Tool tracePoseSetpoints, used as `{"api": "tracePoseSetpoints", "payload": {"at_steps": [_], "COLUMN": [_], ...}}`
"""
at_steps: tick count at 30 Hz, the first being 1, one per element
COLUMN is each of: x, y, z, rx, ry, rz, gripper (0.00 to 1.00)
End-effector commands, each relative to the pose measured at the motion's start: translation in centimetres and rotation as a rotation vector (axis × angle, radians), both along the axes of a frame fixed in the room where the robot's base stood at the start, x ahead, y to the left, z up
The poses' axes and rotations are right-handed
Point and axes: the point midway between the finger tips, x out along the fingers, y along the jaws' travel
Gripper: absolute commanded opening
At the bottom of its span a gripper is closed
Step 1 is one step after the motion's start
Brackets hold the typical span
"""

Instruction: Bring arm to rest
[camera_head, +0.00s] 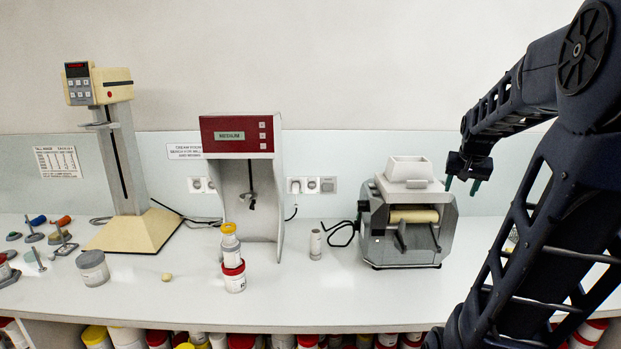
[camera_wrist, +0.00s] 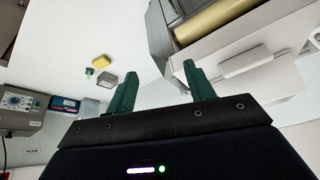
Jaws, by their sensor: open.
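My gripper (camera_head: 463,186) is at the upper right in the head view, at the end of my dark arm. It points down beside the right side of the grey roller mill (camera_head: 408,222), above the bench. Its two green fingers (camera_wrist: 158,92) are apart in the wrist view, with nothing between them. The mill with its cream roller (camera_wrist: 212,18) shows close by at the upper right of the wrist view. I cannot tell how far the fingers are from the mill.
A beige stand mixer (camera_head: 128,228), a red-topped machine (camera_head: 237,137) and stacked jars (camera_head: 232,262) stand on the white bench (camera_head: 320,310). In the wrist view, a yellow block (camera_wrist: 101,61), a small grey basket (camera_wrist: 107,79) and a grey device with a dial (camera_wrist: 22,110) show at left.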

Motion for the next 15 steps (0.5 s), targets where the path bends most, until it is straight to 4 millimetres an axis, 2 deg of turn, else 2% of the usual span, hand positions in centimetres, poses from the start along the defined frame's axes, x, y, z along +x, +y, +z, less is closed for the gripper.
{"api": "tracePoseSetpoints", "payload": {"at_steps": [1,6,12,15], "x": [-1.2,-5.3,-10.4,-12.6], "y": [1.8,6.8,11.6,13.2], "z": [0.2,0.0,-1.0,-1.6], "rx": [-0.001,-0.007,-0.024,-0.033], "ry": [-0.003,0.010,0.026,0.034], "rz": [0.036,0.150,0.279,0.332], "gripper": [0.53,0.53,0.53,0.53]}}
